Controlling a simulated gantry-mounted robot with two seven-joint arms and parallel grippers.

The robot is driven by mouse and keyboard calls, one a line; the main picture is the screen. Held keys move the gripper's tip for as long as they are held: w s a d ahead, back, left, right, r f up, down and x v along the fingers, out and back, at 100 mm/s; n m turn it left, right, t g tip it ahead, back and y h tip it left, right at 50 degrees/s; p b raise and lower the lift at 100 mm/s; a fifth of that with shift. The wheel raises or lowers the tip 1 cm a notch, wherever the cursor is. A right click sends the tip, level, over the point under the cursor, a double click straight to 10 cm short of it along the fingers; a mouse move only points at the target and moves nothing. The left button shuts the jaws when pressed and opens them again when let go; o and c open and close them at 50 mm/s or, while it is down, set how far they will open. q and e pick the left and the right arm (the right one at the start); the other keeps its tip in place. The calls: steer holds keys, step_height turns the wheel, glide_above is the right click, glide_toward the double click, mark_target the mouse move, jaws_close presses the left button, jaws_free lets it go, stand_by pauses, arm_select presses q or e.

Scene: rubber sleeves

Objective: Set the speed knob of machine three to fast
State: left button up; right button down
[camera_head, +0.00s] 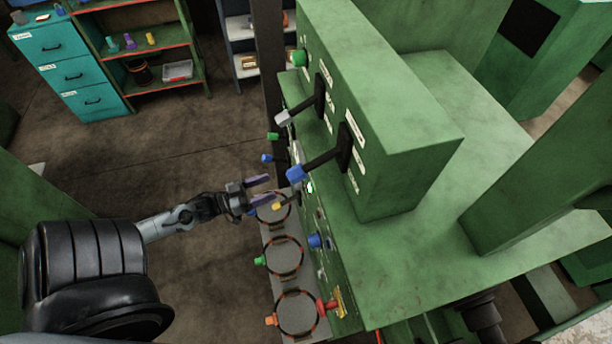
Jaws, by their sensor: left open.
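A large green machine (420,150) fills the middle and right of the view. Its left-facing panel is seen at a steep angle and carries small controls, among them a blue knob (315,241) and a green knob (299,58). I cannot tell which one is the speed knob, and the machine's number is not readable. Two levers stick out, one with a blue tip (296,174) and one with a grey tip (283,118). My left gripper (268,190) is open and empty, close to the panel, left of and below the blue-tipped lever. My right gripper is not in view.
Below my left gripper, a grey ledge (264,288) carries ringed circles and coloured pegs along the panel. A teal drawer cabinet (72,73) and an orange-edged shelf (155,45) stand at the back left. The floor between is clear.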

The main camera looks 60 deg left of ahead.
mark_target(297, 185)
arm_select(q)
step_height(297, 185, down, 5)
steer(key=s+a+b, duration=0.1)
steer(key=s+b, duration=0.1)
steer(key=b, duration=0.1)
steer(key=x, duration=1.1)
steer(key=shift+w+f+m+g, duration=0.2)
steer(key=shift+f+m+g, duration=0.1)
steer(key=shift+g, duration=0.1)
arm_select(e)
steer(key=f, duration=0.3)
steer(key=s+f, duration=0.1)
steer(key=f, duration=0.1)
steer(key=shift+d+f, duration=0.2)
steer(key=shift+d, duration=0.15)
arm_select(q)
steer(key=shift+c, duration=0.5)
steer(key=c, duration=1)
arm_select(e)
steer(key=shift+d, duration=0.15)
